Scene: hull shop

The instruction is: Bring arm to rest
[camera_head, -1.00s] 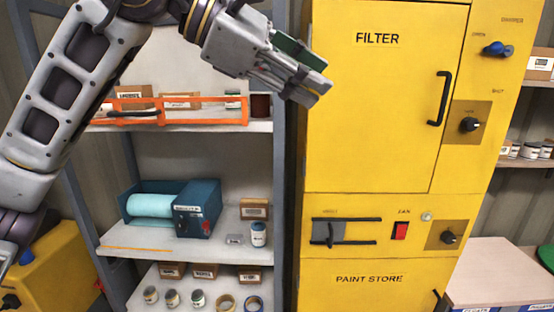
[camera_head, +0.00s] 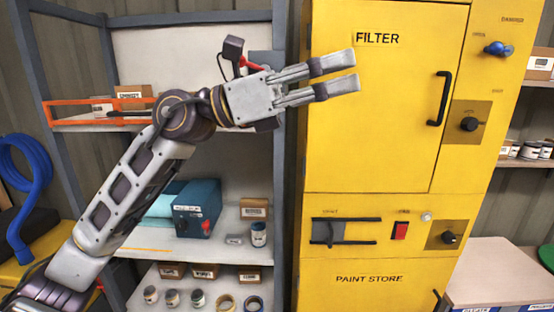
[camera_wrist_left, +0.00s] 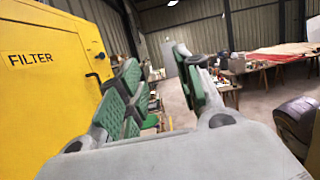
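My left arm reaches up from the lower left in the head view. Its left gripper (camera_head: 352,73) is open and empty, with the fingers pointing right in front of the upper part of the yellow filter cabinet (camera_head: 385,140). In the left wrist view the green finger pads (camera_wrist_left: 165,88) stand apart with nothing between them. The filter cabinet (camera_wrist_left: 45,95) is on the left there. I cannot tell how far the fingers are from the cabinet door. My right gripper is not in view.
A grey shelf (camera_head: 190,245) with a blue box (camera_head: 197,205), small boxes and several cans stands behind the arm. A blue hose (camera_head: 35,180) hangs at the left. A white-topped bench (camera_head: 500,270) is at lower right. Open floor (camera_wrist_left: 175,110) shows beyond the fingers.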

